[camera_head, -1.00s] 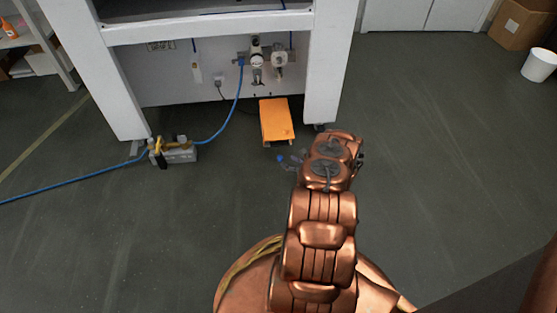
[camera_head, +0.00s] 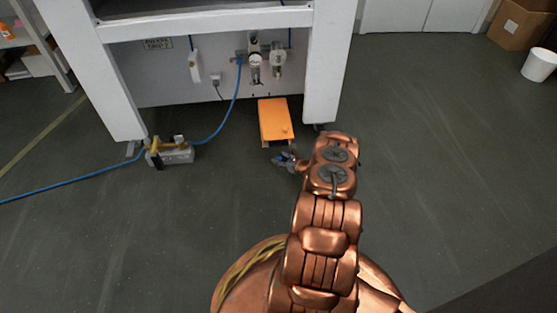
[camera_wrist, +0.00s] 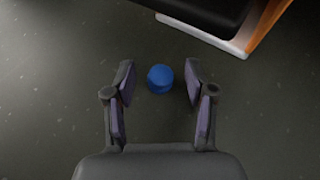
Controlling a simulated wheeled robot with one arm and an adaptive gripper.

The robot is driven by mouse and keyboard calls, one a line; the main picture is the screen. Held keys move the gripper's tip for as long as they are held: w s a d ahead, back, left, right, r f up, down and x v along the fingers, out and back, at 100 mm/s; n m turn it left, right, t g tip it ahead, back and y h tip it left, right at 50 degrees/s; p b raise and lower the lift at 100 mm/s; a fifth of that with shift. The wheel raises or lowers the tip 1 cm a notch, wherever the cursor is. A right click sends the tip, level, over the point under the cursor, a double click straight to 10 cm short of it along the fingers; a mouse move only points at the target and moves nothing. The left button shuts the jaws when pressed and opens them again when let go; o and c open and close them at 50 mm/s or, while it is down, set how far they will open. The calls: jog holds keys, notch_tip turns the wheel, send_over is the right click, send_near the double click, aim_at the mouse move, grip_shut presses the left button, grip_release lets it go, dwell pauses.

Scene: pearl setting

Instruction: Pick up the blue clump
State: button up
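The blue clump (camera_wrist: 160,79) is a small rounded blue thing on the dark floor. In the wrist view it lies between the fingertips of my gripper (camera_wrist: 160,83), with a gap on each side. The fingers are open and neither touches it in the picture. How high the gripper is above it I cannot tell. In the head view my gripper (camera_head: 284,160) is low near the floor, just in front of the orange box, and a speck of blue, the clump (camera_head: 288,155), shows at it, partly hidden by the fingers.
An orange box (camera_head: 273,119) stands just beyond the gripper, under a white bench frame (camera_head: 322,80). Its pale edge (camera_wrist: 205,35) is close in the wrist view. A grey device (camera_head: 172,156) with a blue hose (camera_head: 70,184) lies left.

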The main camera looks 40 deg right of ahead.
jog(key=c, duration=0.7)
